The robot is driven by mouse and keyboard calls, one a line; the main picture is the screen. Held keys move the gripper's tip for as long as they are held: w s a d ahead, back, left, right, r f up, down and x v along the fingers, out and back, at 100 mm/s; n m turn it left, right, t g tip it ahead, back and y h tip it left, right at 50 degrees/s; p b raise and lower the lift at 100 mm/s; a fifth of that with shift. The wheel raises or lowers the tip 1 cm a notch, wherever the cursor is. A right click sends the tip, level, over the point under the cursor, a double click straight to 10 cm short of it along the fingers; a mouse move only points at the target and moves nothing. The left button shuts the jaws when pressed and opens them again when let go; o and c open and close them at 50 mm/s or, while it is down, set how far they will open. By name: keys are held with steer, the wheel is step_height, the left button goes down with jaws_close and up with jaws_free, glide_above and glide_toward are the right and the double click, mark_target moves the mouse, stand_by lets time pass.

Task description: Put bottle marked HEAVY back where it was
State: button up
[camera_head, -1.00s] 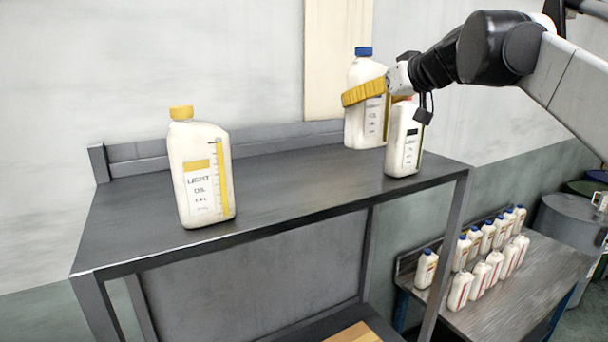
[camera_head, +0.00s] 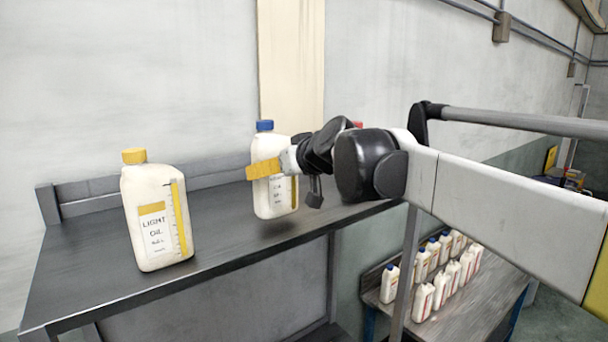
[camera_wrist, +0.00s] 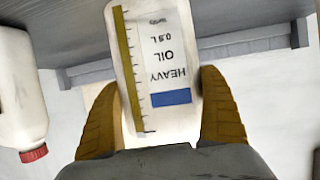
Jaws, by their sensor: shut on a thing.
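The bottle marked HEAVY is white with a blue cap (camera_head: 264,126). In the wrist view its label (camera_wrist: 166,62) reads HEAVY OIL, upside down, with a blue band. My gripper (camera_head: 264,170) is shut on this bottle, its yellow fingers (camera_wrist: 168,112) on either side of it. In the head view the bottle is upright, over the middle of the dark table (camera_head: 215,215); a dark shadow lies below it, so it seems held slightly above the top.
A yellow-capped LIGHT OIL bottle (camera_head: 157,222) stands at the table's left. A red-capped bottle (camera_wrist: 20,95) is beside the held one, mostly hidden behind my arm in the head view. Several small bottles stand on a lower table (camera_head: 480,305). Table space between is clear.

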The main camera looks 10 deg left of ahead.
steer(key=shift+w+f, duration=0.1)
steer(key=shift+f, duration=0.95)
steer(key=o, duration=1.2)
steer(key=shift+f, duration=0.1)
steer(key=shift+d, duration=0.1)
